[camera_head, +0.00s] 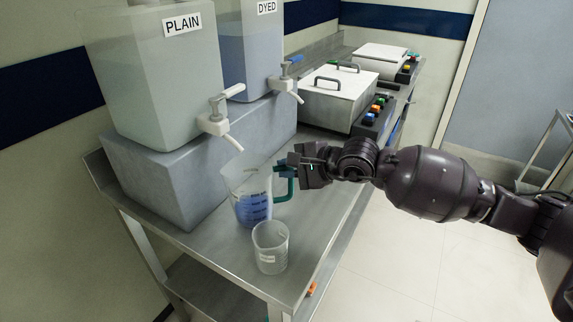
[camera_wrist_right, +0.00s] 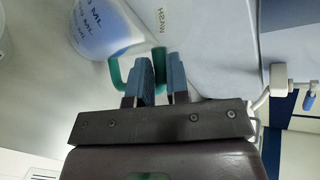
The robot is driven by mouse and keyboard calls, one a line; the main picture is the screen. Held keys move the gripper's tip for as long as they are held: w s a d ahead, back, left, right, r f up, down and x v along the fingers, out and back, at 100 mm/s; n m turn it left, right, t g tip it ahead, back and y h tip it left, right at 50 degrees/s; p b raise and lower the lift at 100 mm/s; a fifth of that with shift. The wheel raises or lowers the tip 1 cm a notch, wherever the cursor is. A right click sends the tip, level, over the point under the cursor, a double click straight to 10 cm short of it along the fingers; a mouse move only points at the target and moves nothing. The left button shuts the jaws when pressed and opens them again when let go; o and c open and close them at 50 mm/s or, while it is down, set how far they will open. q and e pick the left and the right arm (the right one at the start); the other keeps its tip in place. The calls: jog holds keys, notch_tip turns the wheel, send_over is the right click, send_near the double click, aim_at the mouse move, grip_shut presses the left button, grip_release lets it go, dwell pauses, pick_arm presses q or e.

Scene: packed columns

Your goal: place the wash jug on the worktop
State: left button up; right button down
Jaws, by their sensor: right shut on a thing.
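The wash jug (camera_head: 249,195) is a clear jug with blue liquid in its lower part, printed marks and a green handle. It is upright over the front part of the steel worktop (camera_head: 212,240); I cannot tell whether its base touches. My right gripper (camera_head: 288,172) comes from the right and is shut on the green handle. In the right wrist view the gripper (camera_wrist_right: 160,66) has its blue-grey fingers at the handle, and the jug (camera_wrist_right: 100,30) shows its blue part and a WASH label. My left gripper is not in view.
A clear empty beaker (camera_head: 270,248) stands close in front of the jug. Behind are the PLAIN tank (camera_head: 150,85) and DYED tank (camera_head: 245,55) with taps, on a grey block (camera_head: 160,185). Lidded steel units (camera_head: 345,95) with coloured buttons stand further back.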

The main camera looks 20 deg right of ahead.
jog(key=shift+a+f, duration=0.1)
jog(key=shift+a, duration=0.1)
jog(key=c, duration=1.1)
grip_release()
